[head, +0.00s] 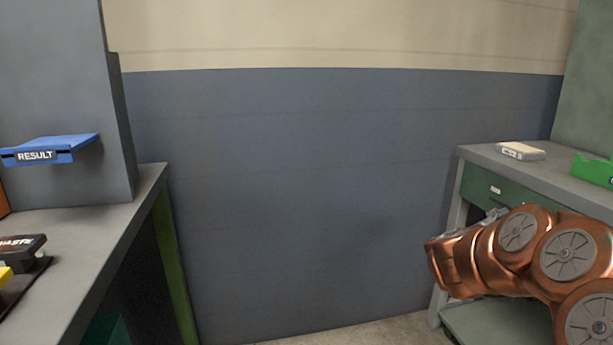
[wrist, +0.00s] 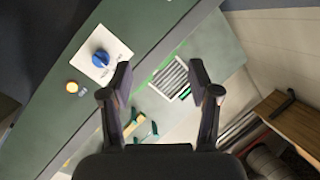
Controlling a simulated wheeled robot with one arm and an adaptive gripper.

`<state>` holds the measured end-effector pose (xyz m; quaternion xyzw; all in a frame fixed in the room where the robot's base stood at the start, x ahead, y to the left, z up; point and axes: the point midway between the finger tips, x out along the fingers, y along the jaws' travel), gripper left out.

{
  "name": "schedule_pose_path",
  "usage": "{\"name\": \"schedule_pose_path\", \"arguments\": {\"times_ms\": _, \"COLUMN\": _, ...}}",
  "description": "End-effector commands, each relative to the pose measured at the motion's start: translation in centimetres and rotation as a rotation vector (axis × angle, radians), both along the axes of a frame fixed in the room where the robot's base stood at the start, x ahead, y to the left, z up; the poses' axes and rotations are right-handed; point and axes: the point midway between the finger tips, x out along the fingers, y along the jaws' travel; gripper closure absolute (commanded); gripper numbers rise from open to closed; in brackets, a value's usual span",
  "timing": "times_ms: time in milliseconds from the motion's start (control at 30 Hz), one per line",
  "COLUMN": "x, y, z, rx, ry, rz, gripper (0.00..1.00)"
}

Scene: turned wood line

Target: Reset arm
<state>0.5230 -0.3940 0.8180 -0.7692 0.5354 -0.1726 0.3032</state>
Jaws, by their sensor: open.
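My gripper (wrist: 161,76) is open and empty in the wrist view, its two dark fingers spread apart with nothing between the tips. Beyond the fingers lie a green panel and a paler grey-green surface. In the head view my copper-coloured arm reaches in from the right, in front of the green-drawered bench (head: 485,187). The gripper itself cannot be made out in the head view.
In the wrist view, a blue knob (wrist: 101,59) and an orange lamp or button (wrist: 72,87) sit on the green panel; a slotted grey piece (wrist: 174,82) lies beyond. In the head view, a blue RESULT shelf (head: 70,146) hangs left, a white box (head: 521,151) and green tray (head: 592,170) stand right.

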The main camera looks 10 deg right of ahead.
Motion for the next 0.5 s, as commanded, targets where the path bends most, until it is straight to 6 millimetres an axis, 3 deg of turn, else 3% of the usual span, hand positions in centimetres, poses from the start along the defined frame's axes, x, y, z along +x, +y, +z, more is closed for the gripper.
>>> {"name": "schedule_pose_path", "arguments": {"times_ms": 33, "x": 1.7, "y": 1.9, "z": 2.9, "rx": 0.011, "ry": -0.003, "rz": 0.087, "gripper": 0.39}}
{"name": "schedule_pose_path", "arguments": {"times_ms": 200, "x": 6.7, "y": 9.5, "z": 7.1, "rx": 0.059, "ry": 0.033, "rz": 0.395, "gripper": 0.39}}
{"name": "schedule_pose_path", "arguments": {"times_ms": 333, "x": 8.8, "y": 16.1, "z": 9.8, "rx": 0.091, "ry": 0.087, "rz": 0.620, "gripper": 0.39}}
{"name": "schedule_pose_path", "arguments": {"times_ms": 500, "x": 9.2, "y": 24.7, "z": 12.2, "rx": 0.128, "ry": 0.203, "rz": 0.889, "gripper": 0.39}}
